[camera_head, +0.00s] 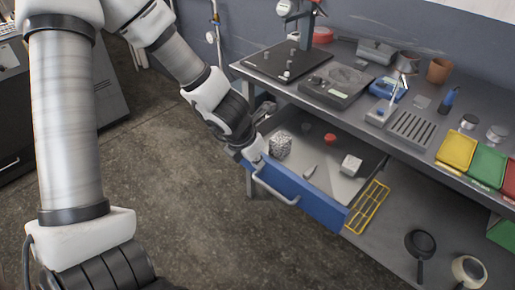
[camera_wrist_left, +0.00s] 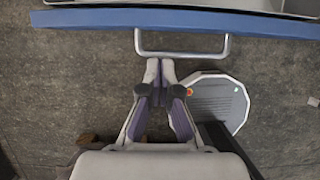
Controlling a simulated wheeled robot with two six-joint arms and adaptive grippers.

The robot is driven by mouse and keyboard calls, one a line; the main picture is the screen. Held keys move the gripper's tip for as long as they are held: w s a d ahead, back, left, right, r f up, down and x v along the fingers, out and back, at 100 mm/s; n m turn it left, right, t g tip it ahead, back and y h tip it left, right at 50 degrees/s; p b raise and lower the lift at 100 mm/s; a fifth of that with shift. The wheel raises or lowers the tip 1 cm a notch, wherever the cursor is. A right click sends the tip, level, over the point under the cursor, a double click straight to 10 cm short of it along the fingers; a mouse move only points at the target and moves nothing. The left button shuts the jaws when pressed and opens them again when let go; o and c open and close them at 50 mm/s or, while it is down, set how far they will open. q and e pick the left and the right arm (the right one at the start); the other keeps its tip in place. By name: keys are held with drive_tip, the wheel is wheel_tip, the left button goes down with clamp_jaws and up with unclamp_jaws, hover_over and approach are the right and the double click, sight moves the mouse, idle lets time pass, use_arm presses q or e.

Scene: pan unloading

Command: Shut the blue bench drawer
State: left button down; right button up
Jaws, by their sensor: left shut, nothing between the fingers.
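The blue bench drawer (camera_head: 318,206) stands pulled out below the worktop, with its grey inside in view. Its pale bar handle (camera_head: 276,188) runs along the blue front. My left gripper (camera_head: 257,157) is at the left end of the drawer front in the head view, partly hidden by its own wrist. In the left wrist view its fingertips (camera_wrist_left: 160,70) are shut together and empty, just short of the handle (camera_wrist_left: 182,54). The blue front (camera_wrist_left: 180,20) spans the top of that view. I cannot tell whether the gripper touches the drawer. My right gripper is out of view.
The drawer holds a speckled cube (camera_head: 280,145), a red round item (camera_head: 330,138) and a white block (camera_head: 351,164). A yellow rack (camera_head: 367,207) and pans (camera_head: 420,243) are on the lower shelf. Bare floor (camera_head: 190,200) lies before the drawer.

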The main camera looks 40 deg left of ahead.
sight(263, 173)
use_arm(q)
drive_tip(key=b+x, duration=0.3)
drive_tip(key=x, duration=0.4)
drive_tip(key=shift+a+f+b, duration=0.1)
drive_tip(key=shift+f+b, duration=0.1)
drive_tip(key=shift+b, duration=0.1)
drive_tip(key=shift+w+f, duration=0.2)
drive_tip(key=shift+f, duration=0.15)
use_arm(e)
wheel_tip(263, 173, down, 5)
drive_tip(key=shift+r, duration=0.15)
